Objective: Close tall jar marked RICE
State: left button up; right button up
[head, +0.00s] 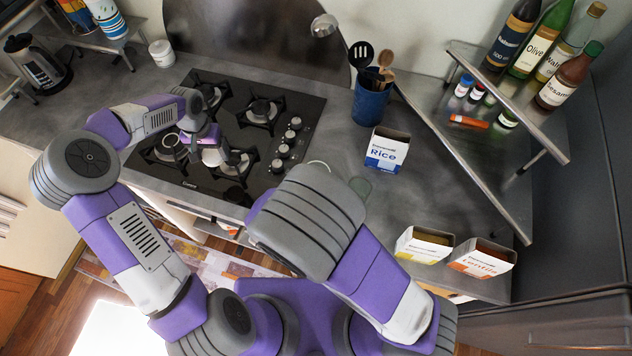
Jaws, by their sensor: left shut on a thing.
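No RICE marking on a jar is readable here. A pale curved rim (319,164) shows just behind my right arm; most of that thing is hidden, and I cannot tell if it is the jar. A faint clear, greenish round thing (361,187) lies on the counter beside it; I cannot tell if it is a lid. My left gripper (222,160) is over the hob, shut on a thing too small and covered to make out. My right gripper is hidden behind its own arm. A blue and white box marked Rice (386,150) stands upright on the counter.
The black gas hob (310,105) has several burners. A blue utensil pot (370,102) stands behind the Rice box. Two boxes, one yellow and white (422,246) and one marked Lentils (481,260), stand near the front edge. A metal shelf (515,105) holds bottles at right.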

jog(key=shift+r, duration=0.25)
jog(key=o, duration=0.8)
jog(key=c, duration=1)
